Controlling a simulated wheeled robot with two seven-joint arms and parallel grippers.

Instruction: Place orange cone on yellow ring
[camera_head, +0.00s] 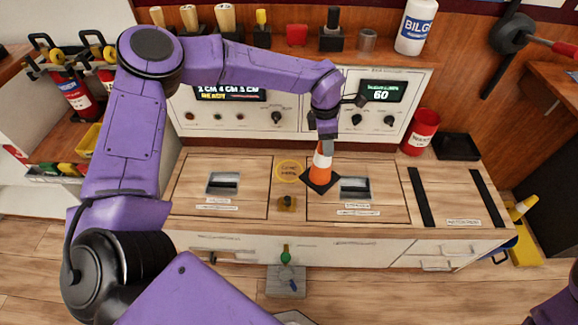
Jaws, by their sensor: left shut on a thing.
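The orange cone (321,169) has a white band and a dark square base. It hangs upright in my left gripper (325,143), which is shut on its top. The cone is over the counter, just right of the yellow ring, and its base looks slightly tilted. The yellow ring (288,168) is a flat circle marked on the wooden counter, with small text inside. The cone's base is close to the ring's right side in the picture; how high it is above the counter is hard to tell. My right gripper is not in view.
The counter (240,212) has two panels with dark recessed handles (223,183). A small brass fitting (286,203) sits below the ring. A red can (421,131) and a black tray (456,146) stand at the right. Control panels with displays (381,91) rise behind.

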